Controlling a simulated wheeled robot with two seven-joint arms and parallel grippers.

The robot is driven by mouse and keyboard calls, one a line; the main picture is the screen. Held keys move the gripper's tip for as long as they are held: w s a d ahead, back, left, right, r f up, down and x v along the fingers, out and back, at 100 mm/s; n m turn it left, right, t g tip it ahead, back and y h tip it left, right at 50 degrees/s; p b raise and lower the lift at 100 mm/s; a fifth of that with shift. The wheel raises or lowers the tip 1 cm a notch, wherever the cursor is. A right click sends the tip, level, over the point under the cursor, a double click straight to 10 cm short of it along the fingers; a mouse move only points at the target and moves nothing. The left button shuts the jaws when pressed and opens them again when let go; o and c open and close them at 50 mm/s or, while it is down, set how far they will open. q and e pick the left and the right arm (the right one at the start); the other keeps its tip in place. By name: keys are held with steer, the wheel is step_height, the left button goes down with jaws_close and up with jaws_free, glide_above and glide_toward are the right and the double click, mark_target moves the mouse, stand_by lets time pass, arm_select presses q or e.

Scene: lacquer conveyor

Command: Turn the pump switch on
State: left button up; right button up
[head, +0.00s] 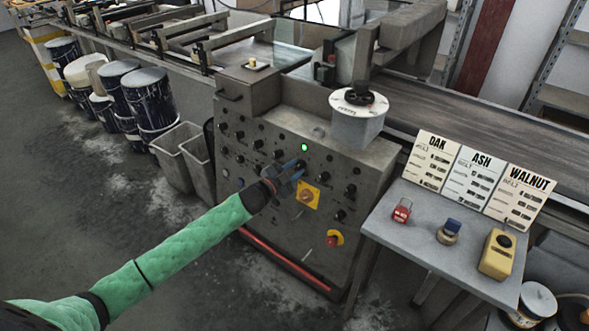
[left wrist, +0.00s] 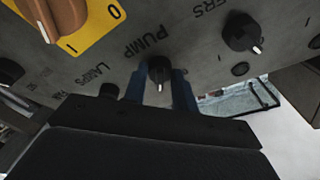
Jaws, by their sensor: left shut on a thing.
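The pump switch (left wrist: 159,69) is a small black rotary knob with a white pointer mark, beside the word PUMP on the grey control panel (head: 262,127). In the left wrist view it sits between the two blue fingers of my left gripper (left wrist: 168,80). The pointer mark faces the bottom of the picture, toward the gripper body. In the head view my left gripper (head: 291,172) is at the panel, left of the yellow plate (head: 312,200), shut on the pump switch. The fingers partly hide the knob there. My right gripper is in neither view.
An orange rotary switch (left wrist: 62,14) on a yellow plate is close by, with another black knob (left wrist: 242,33) on the other side. A green lamp (head: 304,147) is lit. A red stop button (head: 332,240) sits lower. A grey table (head: 420,241) stands right.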

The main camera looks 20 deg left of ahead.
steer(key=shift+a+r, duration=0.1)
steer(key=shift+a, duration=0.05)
arm_select(q)
steer(key=o, duration=1)
steer(key=shift+c, duration=0.2)
steer(key=shift+s+a+f, duration=0.1)
steer(key=shift+s+a, duration=0.15)
steer(key=shift+s, duration=0.2)
steer(key=b+v, duration=0.1)
steer(key=v, duration=0.5)
steer(key=shift+s, duration=0.35)
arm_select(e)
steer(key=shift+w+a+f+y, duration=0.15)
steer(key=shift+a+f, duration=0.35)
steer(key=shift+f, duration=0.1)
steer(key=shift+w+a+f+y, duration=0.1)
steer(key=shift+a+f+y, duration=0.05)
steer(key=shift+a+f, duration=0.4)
arm_select(q)
steer(key=shift+a, duration=0.15)
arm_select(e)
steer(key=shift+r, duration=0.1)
